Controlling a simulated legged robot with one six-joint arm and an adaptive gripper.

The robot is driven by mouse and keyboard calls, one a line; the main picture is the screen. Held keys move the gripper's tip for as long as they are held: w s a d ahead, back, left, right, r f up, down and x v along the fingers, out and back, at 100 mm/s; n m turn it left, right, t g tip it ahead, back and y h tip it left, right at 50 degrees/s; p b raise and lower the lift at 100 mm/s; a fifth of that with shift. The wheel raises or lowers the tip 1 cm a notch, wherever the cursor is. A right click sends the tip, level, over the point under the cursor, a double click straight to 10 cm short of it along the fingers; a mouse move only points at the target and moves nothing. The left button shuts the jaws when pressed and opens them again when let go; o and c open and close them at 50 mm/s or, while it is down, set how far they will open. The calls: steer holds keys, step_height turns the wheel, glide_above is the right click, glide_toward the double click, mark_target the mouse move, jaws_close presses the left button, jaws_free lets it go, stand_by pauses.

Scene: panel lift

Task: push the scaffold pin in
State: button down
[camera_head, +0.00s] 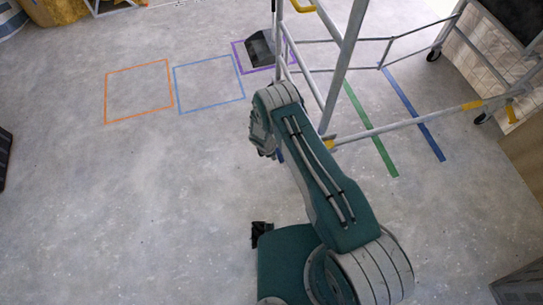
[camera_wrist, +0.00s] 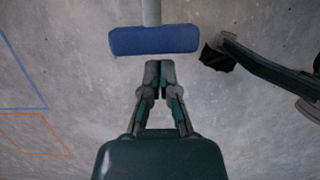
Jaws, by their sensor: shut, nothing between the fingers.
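In the wrist view, a blue bar (camera_wrist: 153,40) lies crosswise at the end of a grey rod (camera_wrist: 151,12). It may be the scaffold pin's handle, but I cannot tell for sure. My gripper (camera_wrist: 159,68) is shut and empty, with its fingertips just below the bar in the picture; whether they touch it is unclear. In the head view, the scaffold (camera_head: 338,75) stands at upper right, with grey tubes and yellow fittings. A bit of blue (camera_head: 280,155) shows beside my wrist there. My arm hides the gripper's fingers in that view.
A dark bin (camera_head: 260,48) stands in a purple outline. Green (camera_head: 371,129) and blue (camera_head: 413,114) floor stripes run under the scaffold's low rail (camera_head: 400,126).

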steer(key=d, duration=0.2)
steer(key=w+d, duration=0.1)
steer(key=d, duration=0.3)
steer(key=shift+w, duration=0.35)
steer(key=shift+a, duration=0.15)
steer(key=shift+a, duration=0.2)
steer(key=s+a+r, duration=0.1)
steer(key=a+r, duration=0.5)
steer(key=r, duration=0.3)
steer(key=shift+s+r, duration=0.25)
steer(key=shift+s, duration=0.1)
steer(key=shift+d, duration=0.3)
